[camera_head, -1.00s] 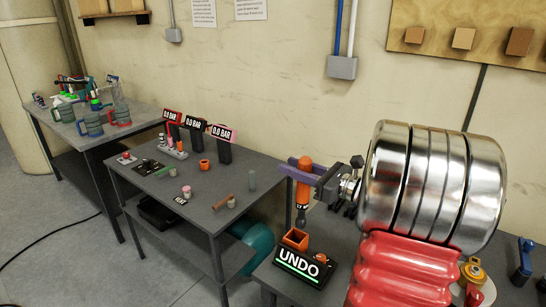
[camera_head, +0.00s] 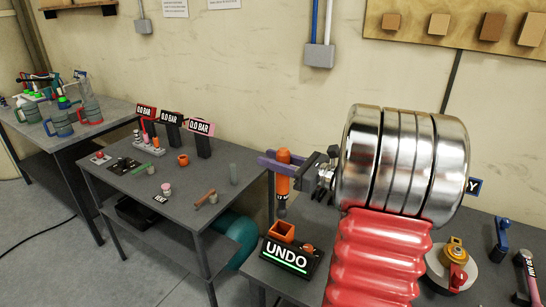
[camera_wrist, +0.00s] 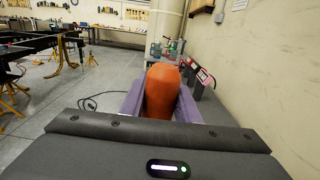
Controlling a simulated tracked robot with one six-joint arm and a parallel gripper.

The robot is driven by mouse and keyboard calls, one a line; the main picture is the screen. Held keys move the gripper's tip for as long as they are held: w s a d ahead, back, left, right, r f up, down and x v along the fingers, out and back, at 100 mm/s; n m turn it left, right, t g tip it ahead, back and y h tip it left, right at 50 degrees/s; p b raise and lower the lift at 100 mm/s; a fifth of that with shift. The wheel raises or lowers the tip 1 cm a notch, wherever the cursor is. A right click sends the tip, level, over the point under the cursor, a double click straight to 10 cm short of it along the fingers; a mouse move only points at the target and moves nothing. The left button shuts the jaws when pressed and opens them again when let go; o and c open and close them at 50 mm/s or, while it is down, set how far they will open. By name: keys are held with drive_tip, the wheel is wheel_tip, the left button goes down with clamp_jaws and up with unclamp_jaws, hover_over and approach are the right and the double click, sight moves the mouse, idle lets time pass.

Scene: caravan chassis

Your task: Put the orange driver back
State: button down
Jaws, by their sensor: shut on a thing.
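The orange driver (camera_head: 282,172) is upright in my gripper (camera_head: 280,163), its dark tip pointing down. The purple jaws are shut around its orange handle. In the wrist view the orange handle (camera_wrist: 161,92) fills the space between the two purple fingers (camera_wrist: 162,105). Below the driver, on the near bench, stands an orange square holder (camera_head: 282,231) with an open top, beside the black UNDO sign (camera_head: 289,256). The driver's tip is a little above the holder and apart from it.
My large metal and red arm covers much of the near bench. The middle table (camera_head: 180,208) holds 0.0 BAR gauges (camera_head: 170,125) and small parts.

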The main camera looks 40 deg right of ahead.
wheel_tip(320, 180, down, 12)
drive_tip(key=shift+r, duration=0.2)
idle(1.2)
drive_tip(key=c, duration=1.3)
unclamp_jaws()
drive_tip(key=shift+f, duration=0.1)
drive_tip(key=shift+s, duration=0.15)
drive_tip(key=v, duration=1.3)
drive_tip(key=shift+s+d, duration=0.2)
drive_tip(key=shift+s, duration=0.05)
drive_tip(key=shift+f, duration=0.1)
